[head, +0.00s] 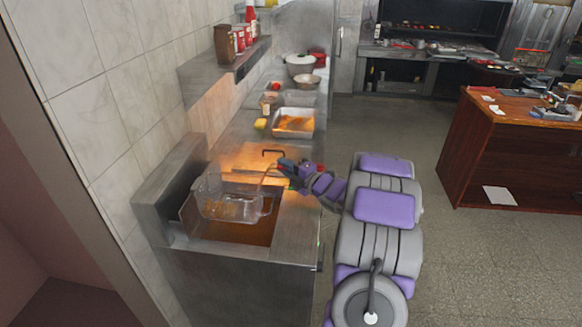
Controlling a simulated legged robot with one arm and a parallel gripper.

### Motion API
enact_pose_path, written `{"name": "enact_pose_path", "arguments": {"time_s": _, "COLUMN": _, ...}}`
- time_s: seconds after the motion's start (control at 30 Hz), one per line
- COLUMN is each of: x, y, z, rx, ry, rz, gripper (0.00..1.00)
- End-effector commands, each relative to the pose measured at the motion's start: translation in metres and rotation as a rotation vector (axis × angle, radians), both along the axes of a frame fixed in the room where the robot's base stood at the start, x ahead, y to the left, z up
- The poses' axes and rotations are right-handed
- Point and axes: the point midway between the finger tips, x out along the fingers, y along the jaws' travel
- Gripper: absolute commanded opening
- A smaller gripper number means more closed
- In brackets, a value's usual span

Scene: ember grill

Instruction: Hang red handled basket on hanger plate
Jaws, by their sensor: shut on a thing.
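The wire basket (230,200) hangs over the fryer's oil well (240,232), tilted slightly, with some golden pieces visible inside. My gripper (283,168) is shut on the basket's handle at the right of the fryer. The jaws cover most of the handle, so its red colour is hard to make out. The upright metal plate at the back of the fryer (168,185) stands left of the basket; I cannot tell for sure that it is the hanger plate. The basket looks apart from its top edge.
A dark bar handle (273,153) lies behind my gripper. A tray of orange food (294,123) and several containers stand farther along the counter. A wall shelf (228,65) juts out above. A wooden table (515,150) stands at right, with open floor between.

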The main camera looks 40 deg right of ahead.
Motion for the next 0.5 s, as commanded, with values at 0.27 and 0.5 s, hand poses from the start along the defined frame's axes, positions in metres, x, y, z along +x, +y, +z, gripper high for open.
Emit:
{"name": "enact_pose_path", "arguments": {"time_s": 0.27, "x": 0.013, "y": 0.006, "z": -0.001, "rx": 0.006, "ry": -0.002, "rz": -0.002, "gripper": 0.00}}
{"name": "enact_pose_path", "arguments": {"time_s": 0.5, "x": 0.020, "y": 0.011, "z": -0.008, "rx": 0.005, "ry": -0.001, "rz": -0.003, "gripper": 0.00}}
